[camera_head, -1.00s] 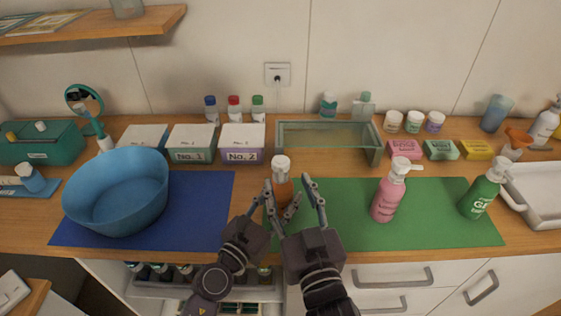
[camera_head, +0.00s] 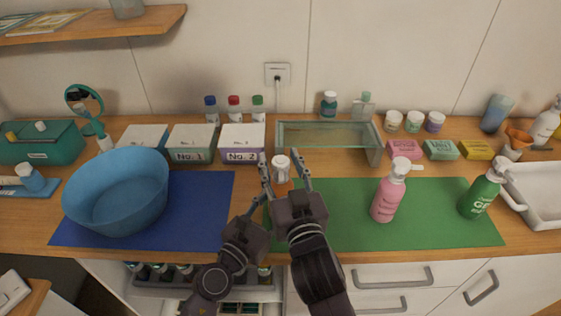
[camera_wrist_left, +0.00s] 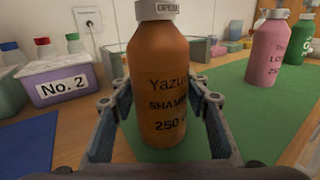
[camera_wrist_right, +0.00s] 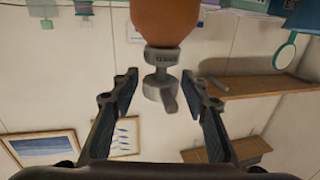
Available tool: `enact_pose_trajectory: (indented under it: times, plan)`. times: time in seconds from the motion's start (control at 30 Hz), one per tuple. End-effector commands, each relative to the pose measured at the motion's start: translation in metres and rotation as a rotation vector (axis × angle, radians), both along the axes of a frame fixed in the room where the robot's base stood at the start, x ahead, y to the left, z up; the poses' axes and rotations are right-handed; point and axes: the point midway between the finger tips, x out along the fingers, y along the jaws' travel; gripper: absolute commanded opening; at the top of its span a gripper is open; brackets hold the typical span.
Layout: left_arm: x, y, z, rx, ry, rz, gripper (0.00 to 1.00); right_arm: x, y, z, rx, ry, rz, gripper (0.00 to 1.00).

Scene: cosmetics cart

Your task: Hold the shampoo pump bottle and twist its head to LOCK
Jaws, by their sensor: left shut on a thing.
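The orange shampoo pump bottle (camera_head: 283,188) stands upright at the left end of the green mat, with a white pump head (camera_head: 281,163). My left gripper (camera_wrist_left: 158,98) is shut on the bottle's body, one finger on each side. My right gripper (camera_wrist_right: 158,82) is open, its fingers on either side of the pump head (camera_wrist_right: 161,85) with gaps. The right hand hides the lower bottle in the head view.
A pink pump bottle (camera_head: 387,198) and a green one (camera_head: 480,194) stand right on the green mat (camera_head: 345,220). A blue basin (camera_head: 115,195) sits on the blue mat (camera_head: 210,215). Box No. 2 (camera_head: 243,143) and a glass-sided tray (camera_head: 327,137) stand behind.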

Motion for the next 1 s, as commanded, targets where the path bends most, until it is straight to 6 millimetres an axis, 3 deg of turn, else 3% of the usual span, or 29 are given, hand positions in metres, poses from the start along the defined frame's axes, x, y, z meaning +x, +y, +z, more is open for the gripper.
enact_pose_trajectory:
  times: [0.03,0.33,0.67,1.0]
  plan:
    - [0.0002,0.0,0.0011,-0.001,-0.002,0.0,0.09,-0.0001,0.0001,0.0001,0.0,0.0,0.0,0.34]
    - [0.0002,0.0,0.0012,-0.001,-0.002,0.0,0.09,-0.0003,-0.0001,0.0001,0.0,0.0,0.0,0.02]
    - [0.0003,0.0001,0.0012,-0.002,-0.001,0.001,0.09,0.0001,-0.0002,-0.0001,-0.003,-0.004,0.046,0.02]
    - [0.0001,-0.0004,0.0014,-0.002,-0.001,0.0,0.09,0.0001,0.0002,0.0,-0.013,-0.007,0.251,0.02]
